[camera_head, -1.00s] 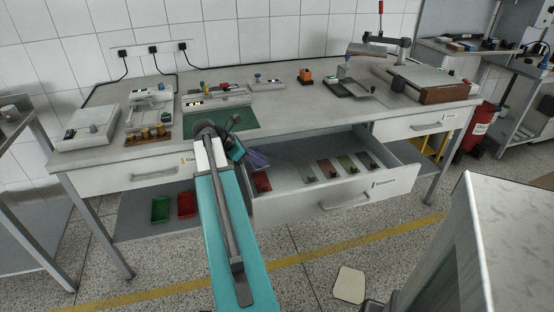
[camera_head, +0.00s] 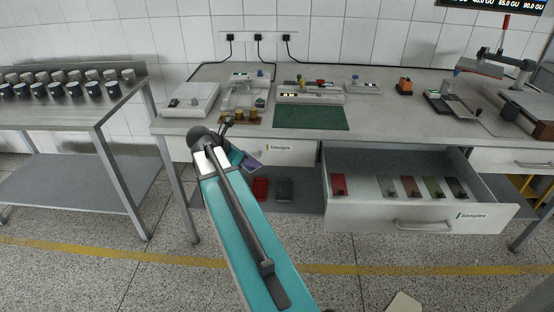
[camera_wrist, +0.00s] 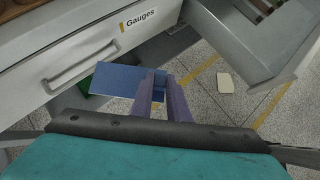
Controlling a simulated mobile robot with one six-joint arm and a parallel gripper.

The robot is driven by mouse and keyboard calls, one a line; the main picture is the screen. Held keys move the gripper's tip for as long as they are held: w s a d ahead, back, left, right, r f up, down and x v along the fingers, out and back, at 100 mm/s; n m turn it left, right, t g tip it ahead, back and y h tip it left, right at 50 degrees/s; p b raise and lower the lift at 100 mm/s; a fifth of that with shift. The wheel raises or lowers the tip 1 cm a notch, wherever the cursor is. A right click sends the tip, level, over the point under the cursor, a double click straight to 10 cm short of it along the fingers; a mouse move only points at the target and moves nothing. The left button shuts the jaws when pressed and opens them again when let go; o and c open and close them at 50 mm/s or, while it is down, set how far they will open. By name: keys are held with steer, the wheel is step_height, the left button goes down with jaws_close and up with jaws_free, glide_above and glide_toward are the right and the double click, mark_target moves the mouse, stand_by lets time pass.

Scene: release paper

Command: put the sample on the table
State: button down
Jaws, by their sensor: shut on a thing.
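The sample is a flat blue plate (camera_wrist: 118,80). In the wrist view its right end is between the two fingers of my gripper (camera_wrist: 158,82), which is shut on it. The plate is in front of the closed drawer labelled Gauges, apart from it. In the head view the plate looks purple-blue (camera_head: 251,164) just past the end of my arm, in front of the bench and below its top. My gripper's fingers are mostly hidden behind the arm there. The table is a grey bench (camera_head: 385,130) with a dark green mat (camera_head: 311,117) on it.
The open Samples drawer (camera_head: 440,213) juts out at right, holding several coloured plates. Instruments and a row of small brass-coloured pieces (camera_head: 238,117) crowd the bench's left and back. Another table (camera_head: 75,112) with several dark cups stands at left. The green mat is bare.

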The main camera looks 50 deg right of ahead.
steer(key=w+a+n+t, duration=0.2)
steer(key=w+a+n, duration=0.1)
steer(key=a, duration=0.9)
steer(key=w+a+r+n+t+y, duration=0.1)
steer(key=w+a+n+t, duration=0.1)
steer(key=a, duration=1.1)
steer(key=w+a+n+t+y, duration=0.1)
steer(key=w+a+n, duration=0.3)
steer(key=a, duration=0.9)
steer(key=shift+a+r+t, duration=0.15)
steer(key=shift+t, duration=0.65)
